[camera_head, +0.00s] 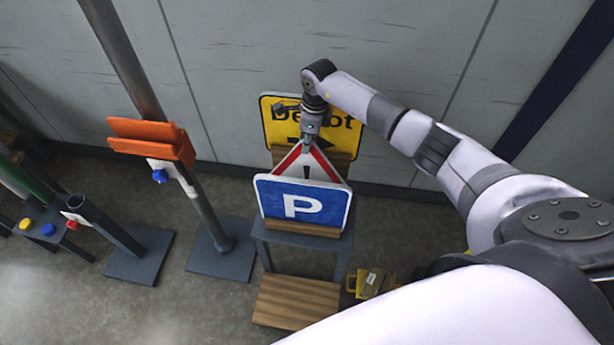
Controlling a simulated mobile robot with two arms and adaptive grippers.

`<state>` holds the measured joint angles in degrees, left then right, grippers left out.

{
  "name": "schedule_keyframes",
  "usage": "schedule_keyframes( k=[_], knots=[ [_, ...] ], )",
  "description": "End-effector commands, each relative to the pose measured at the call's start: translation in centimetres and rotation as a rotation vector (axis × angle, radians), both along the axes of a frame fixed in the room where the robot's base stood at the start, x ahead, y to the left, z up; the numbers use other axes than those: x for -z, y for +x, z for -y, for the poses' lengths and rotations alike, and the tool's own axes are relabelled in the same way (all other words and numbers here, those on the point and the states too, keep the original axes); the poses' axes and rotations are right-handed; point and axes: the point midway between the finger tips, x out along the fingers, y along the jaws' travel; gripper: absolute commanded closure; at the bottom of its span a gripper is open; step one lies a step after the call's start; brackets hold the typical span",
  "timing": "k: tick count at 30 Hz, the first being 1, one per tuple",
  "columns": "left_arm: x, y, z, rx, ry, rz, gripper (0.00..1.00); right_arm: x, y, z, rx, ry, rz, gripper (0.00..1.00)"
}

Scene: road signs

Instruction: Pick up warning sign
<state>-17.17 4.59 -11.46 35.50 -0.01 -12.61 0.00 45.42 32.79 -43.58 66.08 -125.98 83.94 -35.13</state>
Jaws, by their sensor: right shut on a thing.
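The warning sign (318,171), a white triangle with a red border and a black mark, stands upright in the camera_head view. It is between the blue parking sign in front and the yellow sign behind. The parking sign hides its lower part. My right gripper (307,144) reaches down from above and is shut on the warning sign at its top corner. The fingertips are small and partly hidden. My left gripper is not in the view.
The blue parking sign (303,205) and yellow depot sign (281,130) stand close in front and behind, on a grey stand (335,243). Posts, one with an orange holder (151,139), stand left. The wall is behind.

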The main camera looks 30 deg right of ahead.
Motion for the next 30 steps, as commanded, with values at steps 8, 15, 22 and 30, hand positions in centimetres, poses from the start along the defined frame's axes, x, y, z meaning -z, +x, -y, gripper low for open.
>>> schedule_keyframes(
  k=[8,15,22,30],
  knots=[
    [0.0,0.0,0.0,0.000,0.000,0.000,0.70,-0.2,0.1,0.0,0.000,0.000,0.003,1.00],
    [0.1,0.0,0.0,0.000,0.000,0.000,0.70,-0.4,0.1,0.0,0.000,0.001,0.004,1.00],
    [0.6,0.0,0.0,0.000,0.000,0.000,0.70,-2.4,0.2,0.1,0.000,0.000,0.007,1.00],
    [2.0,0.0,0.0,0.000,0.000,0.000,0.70,-7.6,0.2,0.1,0.000,-0.001,0.009,1.00]
  ],
)
